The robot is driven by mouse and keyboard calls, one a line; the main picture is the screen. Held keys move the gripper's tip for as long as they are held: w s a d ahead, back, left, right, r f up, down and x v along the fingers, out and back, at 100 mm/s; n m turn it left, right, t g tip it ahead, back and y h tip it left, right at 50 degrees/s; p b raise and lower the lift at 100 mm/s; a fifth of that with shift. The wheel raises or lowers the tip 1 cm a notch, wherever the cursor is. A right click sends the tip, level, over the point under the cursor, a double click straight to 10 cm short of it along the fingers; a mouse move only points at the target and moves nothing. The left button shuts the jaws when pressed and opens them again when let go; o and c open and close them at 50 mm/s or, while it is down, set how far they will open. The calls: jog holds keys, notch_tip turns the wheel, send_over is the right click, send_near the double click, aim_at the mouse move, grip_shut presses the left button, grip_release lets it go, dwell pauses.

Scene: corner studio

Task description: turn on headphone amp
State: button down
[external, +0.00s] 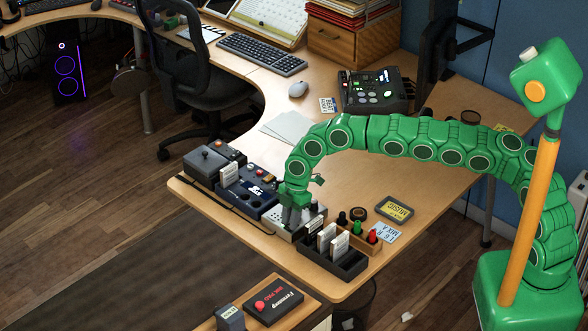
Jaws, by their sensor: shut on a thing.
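A row of small desktop devices stands along the front edge of the wooden desk. My gripper (294,214) points down onto the light grey box (312,222) at the right of this row, which appears to be the headphone amp. The jaws are shut on a small part on top of the box; they hide it, so I cannot tell whether it is a knob or a switch. A dark blue box (247,196) stands just left of the grey one. No power light on the grey box can be made out.
A black divided tray (346,268) with white cards stands close on the right, beside a wooden holder (364,241) with coloured pieces. A dark grey box (205,160) ends the row on the left. White papers (287,127) lie behind; a black mixer (375,92) stands farther back.

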jog(key=shift+w+d, duration=0.15)
jog(key=shift+w, duration=0.05)
dwell(0.3)
jog(key=c, duration=1)
grip_release()
jog(key=shift+o, duration=0.2)
jog(key=shift+s, duration=0.1)
jog(key=v, duration=0.7)
jog(key=shift+w+r, duration=0.2)
jog(key=shift+r, duration=0.15)
jog(key=shift+w+d, duration=0.1)
jog(key=shift+d, duration=0.05)
